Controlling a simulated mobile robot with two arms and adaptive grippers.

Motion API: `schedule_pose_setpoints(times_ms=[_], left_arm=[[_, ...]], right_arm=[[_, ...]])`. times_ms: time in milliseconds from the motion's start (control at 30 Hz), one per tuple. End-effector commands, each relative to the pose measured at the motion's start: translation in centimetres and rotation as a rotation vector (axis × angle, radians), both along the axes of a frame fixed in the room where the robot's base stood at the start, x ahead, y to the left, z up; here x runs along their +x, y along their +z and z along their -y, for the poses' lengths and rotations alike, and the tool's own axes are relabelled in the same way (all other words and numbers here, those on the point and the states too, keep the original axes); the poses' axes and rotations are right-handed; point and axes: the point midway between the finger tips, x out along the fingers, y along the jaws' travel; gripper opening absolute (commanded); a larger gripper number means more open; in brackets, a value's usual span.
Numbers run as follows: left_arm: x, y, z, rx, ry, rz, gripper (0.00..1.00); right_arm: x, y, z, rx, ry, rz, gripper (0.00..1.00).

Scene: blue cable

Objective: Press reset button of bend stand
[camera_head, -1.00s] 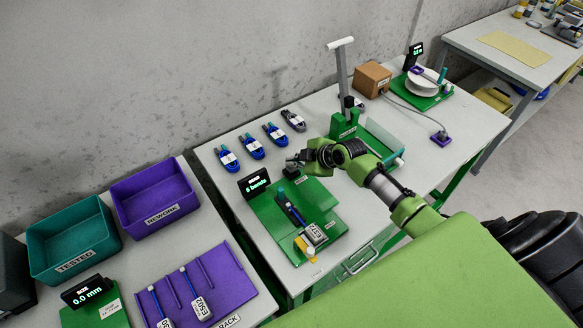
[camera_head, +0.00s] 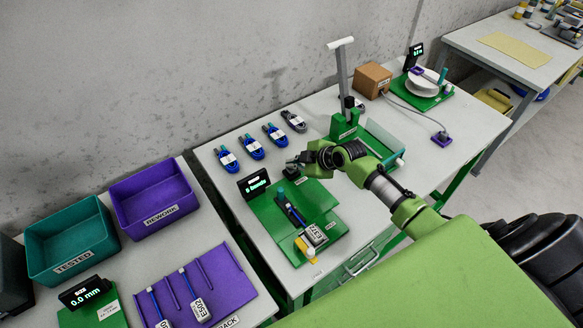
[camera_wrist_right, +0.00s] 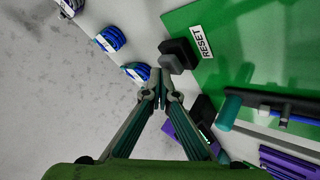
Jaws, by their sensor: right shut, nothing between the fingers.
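The bend stand (camera_head: 268,222) is a green plate on the middle table, with a small dark display (camera_head: 254,184) whose digit is too small to read surely. Its reset button (camera_wrist_right: 172,63) is a grey cap on a dark block, beside the white RESET label (camera_wrist_right: 201,42) in the right wrist view. My right gripper (camera_wrist_right: 161,78) is shut and empty, its fingertips close to the button; I cannot tell whether they touch it. In the head view the right gripper (camera_head: 296,162) is over the stand's back edge, near the button (camera_head: 291,172). My left gripper is not in view.
A cable with a label (camera_head: 314,236) lies on the stand. Several bundled blue cables (camera_head: 253,147) lie behind it. A green post stand (camera_head: 344,125) and clear guard are to the right. The purple rack (camera_head: 212,277) and bins (camera_head: 154,196) stand on the left table.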

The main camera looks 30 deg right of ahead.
Motion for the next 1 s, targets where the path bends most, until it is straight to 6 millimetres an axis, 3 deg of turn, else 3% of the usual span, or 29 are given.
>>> schedule_pose_setpoints(times_ms=[633, 1000], left_arm=[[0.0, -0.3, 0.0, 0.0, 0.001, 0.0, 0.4], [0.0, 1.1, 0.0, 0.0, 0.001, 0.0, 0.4]], right_arm=[[-0.1, -0.5, 0.0, -0.001, 0.001, -0.003, 0.0], [-0.1, 1.3, 0.0, -0.002, 0.001, -0.002, 0.0]])
